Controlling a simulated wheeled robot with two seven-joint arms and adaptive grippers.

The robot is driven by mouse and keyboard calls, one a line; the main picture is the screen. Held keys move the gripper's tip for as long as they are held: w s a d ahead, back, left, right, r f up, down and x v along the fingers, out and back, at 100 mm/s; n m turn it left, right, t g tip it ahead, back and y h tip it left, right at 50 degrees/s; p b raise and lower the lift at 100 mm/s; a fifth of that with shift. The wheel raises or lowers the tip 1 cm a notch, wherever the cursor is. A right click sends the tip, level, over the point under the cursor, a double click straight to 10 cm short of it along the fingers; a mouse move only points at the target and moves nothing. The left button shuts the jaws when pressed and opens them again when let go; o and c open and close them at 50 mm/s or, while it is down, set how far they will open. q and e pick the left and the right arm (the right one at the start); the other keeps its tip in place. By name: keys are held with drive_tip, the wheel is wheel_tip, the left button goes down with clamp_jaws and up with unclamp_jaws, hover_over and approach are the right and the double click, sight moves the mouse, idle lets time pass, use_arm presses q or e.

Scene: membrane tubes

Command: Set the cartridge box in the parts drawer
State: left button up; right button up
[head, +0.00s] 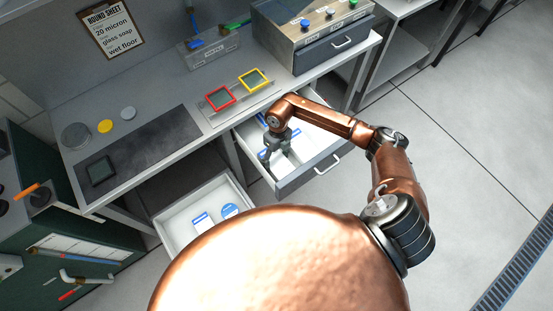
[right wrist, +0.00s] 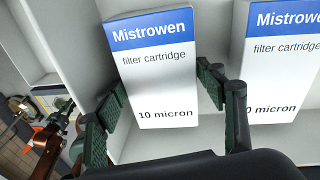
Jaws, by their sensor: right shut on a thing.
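The parts drawer (head: 312,169) is pulled out under the bench in the head view. My right gripper (head: 275,160) reaches down into it. In the right wrist view its fingers (right wrist: 165,115) are on either side of a white cartridge box (right wrist: 155,85) with a blue band, labelled Mistrowen filter cartridge 10 micron, and are shut on it. A second, matching box (right wrist: 284,70) is to its right, with a gap between them. Whether the held box touches the drawer floor cannot be told.
Red (head: 220,97) and yellow (head: 254,80) frames lie on the bench above. A dark green cabinet (head: 85,260) stands at the left. Floor right of the drawer is clear.

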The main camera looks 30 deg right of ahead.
sight(277, 156)
drive_tip(key=o, duration=1.1)
drive_tip(key=shift+f, duration=0.1)
wheel_tip(277, 156, up, 12)
drive_tip(key=w+d+p, duration=0.1)
drive_tip(key=shift+w+d, duration=0.15)
drive_tip(key=shift+w, duration=0.1)
